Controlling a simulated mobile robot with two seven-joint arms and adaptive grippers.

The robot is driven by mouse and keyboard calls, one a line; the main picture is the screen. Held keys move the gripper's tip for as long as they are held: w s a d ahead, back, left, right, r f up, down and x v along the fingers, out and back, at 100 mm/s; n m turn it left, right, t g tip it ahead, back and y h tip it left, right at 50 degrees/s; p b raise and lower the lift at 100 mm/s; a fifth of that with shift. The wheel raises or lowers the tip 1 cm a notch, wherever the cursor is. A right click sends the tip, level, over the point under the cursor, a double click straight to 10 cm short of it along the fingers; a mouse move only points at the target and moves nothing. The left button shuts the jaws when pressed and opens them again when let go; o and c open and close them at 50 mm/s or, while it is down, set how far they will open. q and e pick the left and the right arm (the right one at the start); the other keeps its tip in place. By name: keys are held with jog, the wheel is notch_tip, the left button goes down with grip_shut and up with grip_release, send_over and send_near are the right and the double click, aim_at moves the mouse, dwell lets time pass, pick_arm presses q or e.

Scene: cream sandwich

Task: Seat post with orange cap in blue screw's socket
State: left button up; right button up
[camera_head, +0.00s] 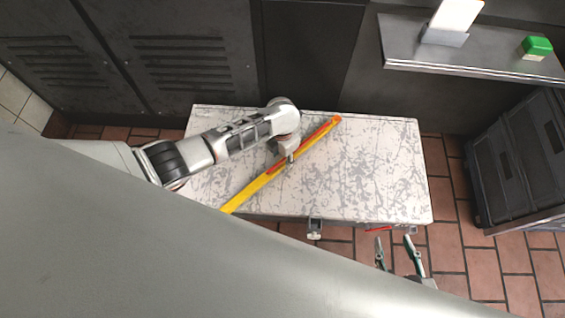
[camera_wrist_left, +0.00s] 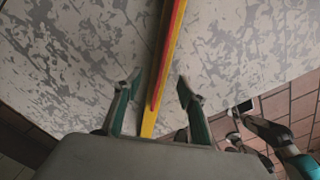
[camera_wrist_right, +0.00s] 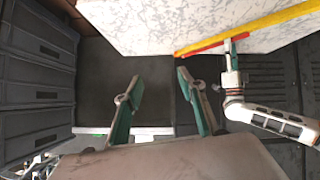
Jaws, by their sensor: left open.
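A long yellow post (camera_head: 242,196) lies diagonally across the white, scuffed table (camera_head: 375,170), with a red strip (camera_head: 318,134) along it and an orange cap (camera_head: 337,120) at its far right end. I cannot tell whether strip and post are one piece. My left gripper (camera_head: 290,157) is over the middle of the post. In the left wrist view the post (camera_wrist_left: 166,60) runs between its open fingers (camera_wrist_left: 158,88). My right gripper (camera_head: 396,247) is beyond the table's front edge; the right wrist view shows its fingers (camera_wrist_right: 156,85) open and empty. I see no blue screw or socket.
A clamp-like part (camera_head: 315,228) sits at the table's front edge. A metal shelf (camera_head: 440,62) at the upper right holds a white card in a stand (camera_head: 455,18) and a green box (camera_head: 537,46). Grey crates (camera_head: 515,160) stand at the right. The table's right half is clear.

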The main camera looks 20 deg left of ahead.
aim_at(282, 160)
pick_arm(q)
jog(key=f, duration=0.2)
jog(key=f+b, duration=0.1)
jog(key=shift+s+a+f, duration=0.1)
jog(key=shift+s+f, duration=0.15)
jog(key=shift+s, duration=0.05)
jog(key=shift+w, duration=0.15)
jog(key=shift+w+r, duration=0.1)
jog(key=shift+r, duration=0.1)
grip_shut()
